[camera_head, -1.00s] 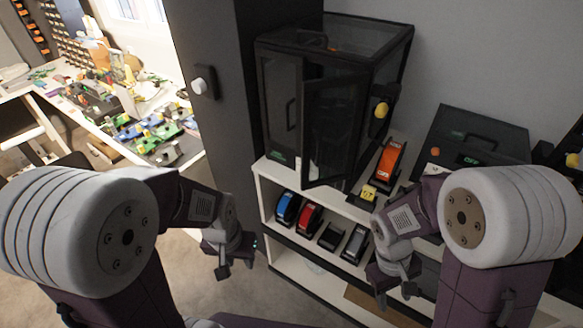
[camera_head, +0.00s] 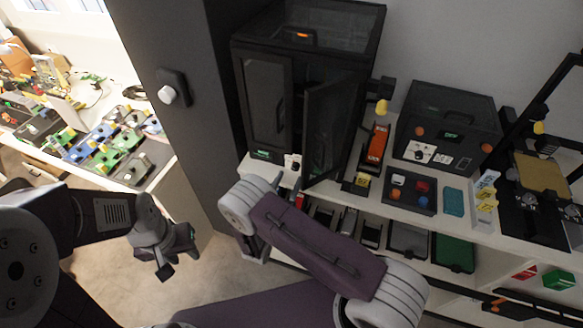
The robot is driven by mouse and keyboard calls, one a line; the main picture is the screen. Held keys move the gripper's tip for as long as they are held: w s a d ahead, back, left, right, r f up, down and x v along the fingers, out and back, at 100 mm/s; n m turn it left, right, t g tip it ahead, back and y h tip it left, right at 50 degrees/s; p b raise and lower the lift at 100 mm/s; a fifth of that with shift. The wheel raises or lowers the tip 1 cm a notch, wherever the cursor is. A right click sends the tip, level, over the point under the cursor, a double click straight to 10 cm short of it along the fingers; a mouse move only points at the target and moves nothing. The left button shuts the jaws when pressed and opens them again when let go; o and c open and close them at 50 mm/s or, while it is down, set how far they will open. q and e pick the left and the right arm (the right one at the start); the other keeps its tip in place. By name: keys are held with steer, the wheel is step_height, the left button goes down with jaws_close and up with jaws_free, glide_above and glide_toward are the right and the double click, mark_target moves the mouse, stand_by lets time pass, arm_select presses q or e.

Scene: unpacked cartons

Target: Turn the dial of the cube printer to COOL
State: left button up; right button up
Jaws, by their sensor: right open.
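A tall black glass-sided printer cabinet (camera_head: 305,85) stands on the shelf top. Its right front door (camera_head: 335,125) hangs open. A small lit display (camera_head: 262,154) and a pale panel with a dark dial (camera_head: 292,163) sit at its lower front. A lower black box (camera_head: 450,120) to the right has a white dial panel (camera_head: 420,152) and a green display. I cannot read either dial's setting. My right gripper (camera_head: 254,252) is below the tall cabinet's front, partly hidden by its own wrist, open and touching no dial. My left gripper (camera_head: 176,262) hangs open and empty over the floor.
An orange tool (camera_head: 377,143), a tray of coloured buttons (camera_head: 410,190) and a teal block (camera_head: 453,202) stand on the shelf top. Bins fill the shelf below. A dark pillar with a white knob (camera_head: 167,95) rises at left. A cluttered bench is far left.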

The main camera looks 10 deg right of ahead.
mark_target(294, 169)
steer(key=x, duration=0.5)
steer(key=shift+p, duration=0.35)
steer(key=shift+c, duration=0.3)
jaws_close()
steer(key=n+b, duration=0.1)
steer(key=n, duration=0.2)
steer(key=shift+f+n, duration=0.1)
steer(key=shift+n, duration=0.3)
steer(key=n+b, duration=0.1)
steer(key=n, duration=0.3)
steer(key=shift+n, duration=0.7)
